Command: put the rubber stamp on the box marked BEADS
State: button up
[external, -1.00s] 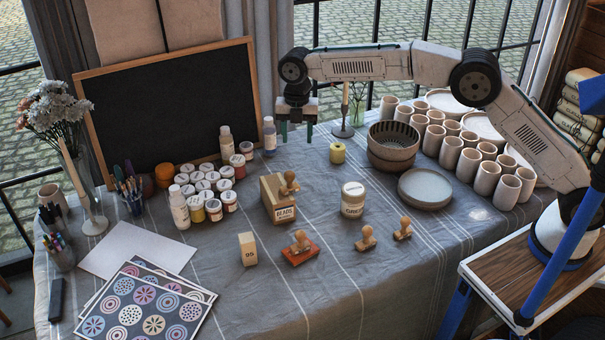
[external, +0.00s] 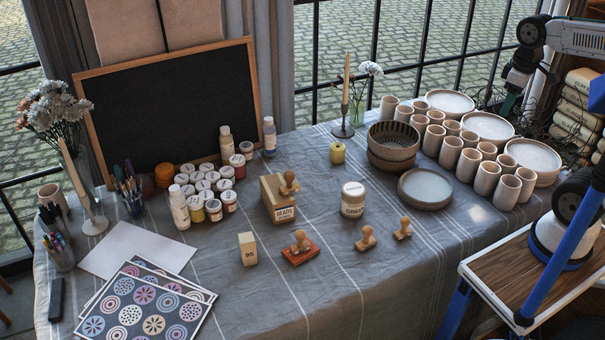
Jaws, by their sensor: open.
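The wooden box marked BEADS (external: 277,207) stands upright near the middle of the table. A wooden-handled rubber stamp (external: 289,184) rests on its top. Two more wooden stamps, one at the front right (external: 366,239) and one beside it (external: 403,229), stand on the cloth. Another wooden-handled stamp (external: 300,242) sits on a red-orange pad (external: 301,253) in front of the box. My gripper (external: 508,103) is at the upper right, beyond the cups and plates, far from the box. It is open, and I see nothing in it.
A labelled jar (external: 353,199), stacked bowls (external: 392,147) and a grey plate (external: 425,188) stand right of the box. Several cups (external: 467,166) fill the right side. Paint jars (external: 205,186) crowd the left. A small wooden block (external: 247,248) stands in front.

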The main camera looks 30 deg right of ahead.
jog(key=s+d+f+m, duration=0.3)
jog(key=s+f+m, duration=0.2)
jog(key=s, duration=0.4)
jog(key=shift+s+d+f, duration=0.25)
jog(key=shift+s+f, duration=0.05)
jog(key=shift+f, duration=0.25)
jog(key=shift+o, duration=0.3)
dwell(0.6)
